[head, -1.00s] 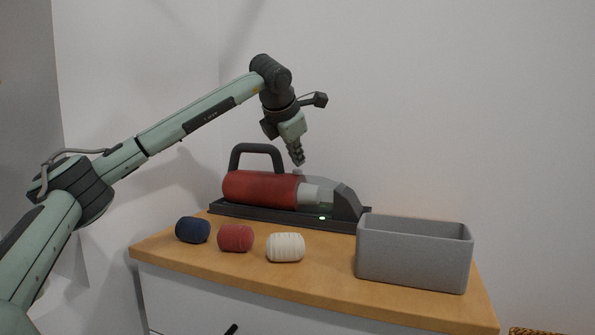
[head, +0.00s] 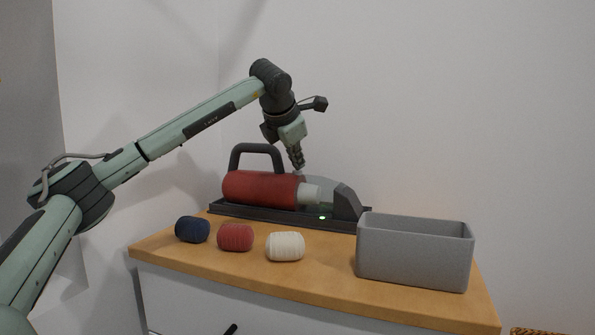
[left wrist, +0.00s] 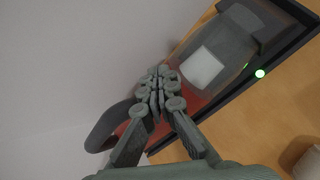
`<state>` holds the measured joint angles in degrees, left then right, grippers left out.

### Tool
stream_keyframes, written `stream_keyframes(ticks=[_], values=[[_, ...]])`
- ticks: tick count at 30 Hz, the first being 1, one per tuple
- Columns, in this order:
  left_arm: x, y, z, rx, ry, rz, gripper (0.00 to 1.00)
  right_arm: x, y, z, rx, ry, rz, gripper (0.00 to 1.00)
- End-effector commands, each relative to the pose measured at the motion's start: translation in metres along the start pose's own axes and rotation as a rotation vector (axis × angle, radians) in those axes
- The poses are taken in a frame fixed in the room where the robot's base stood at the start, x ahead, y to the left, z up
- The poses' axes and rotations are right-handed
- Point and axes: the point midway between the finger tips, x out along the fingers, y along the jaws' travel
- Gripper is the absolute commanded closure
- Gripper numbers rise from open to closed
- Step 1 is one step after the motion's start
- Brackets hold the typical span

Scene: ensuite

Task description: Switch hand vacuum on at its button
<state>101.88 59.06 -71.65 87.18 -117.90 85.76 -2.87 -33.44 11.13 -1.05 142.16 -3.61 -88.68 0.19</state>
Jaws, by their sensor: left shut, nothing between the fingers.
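The hand vacuum (head: 258,188) has a red body, a dark loop handle and a clear grey nose. It lies on a dark base (head: 270,216) at the back of the cabinet top. In the left wrist view the fingertips (left wrist: 158,76) cover that spot. The button is hidden; I cannot tell whether they touch it.
A navy roll (head: 192,229), a red roll (head: 236,237) and a cream roll (head: 285,246) lie in front of the vacuum. An open grey bin (head: 413,262) stands at the right on the wooden top (head: 330,285). White wall is behind.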

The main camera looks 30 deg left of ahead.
Motion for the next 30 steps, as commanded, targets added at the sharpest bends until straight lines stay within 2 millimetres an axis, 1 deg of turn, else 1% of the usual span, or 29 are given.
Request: stream_keyframes(ticks=[7, 16, 26, 30], values=[[0.0, 0.001, 0.0, 0.0, 0.004, -0.001, 1.0, -0.002, 0.0, -0.001, 0.0, 0.0, 0.0, 0.69], [-0.012, 0.009, 0.008, 0.0, 0.002, 0.0, 1.0, -0.014, 0.003, -0.005, 0.0, 0.0, 0.0, 0.69], [-0.012, 0.01, 0.009, 0.0, 0.002, 0.0, 1.0, -0.014, 0.003, -0.005, 0.0, 0.0, 0.0, 0.69], [-0.016, 0.013, 0.012, 0.0, 0.001, 0.0, 1.0, -0.018, 0.004, -0.007, 0.0, 0.0, 0.0, 0.69]])
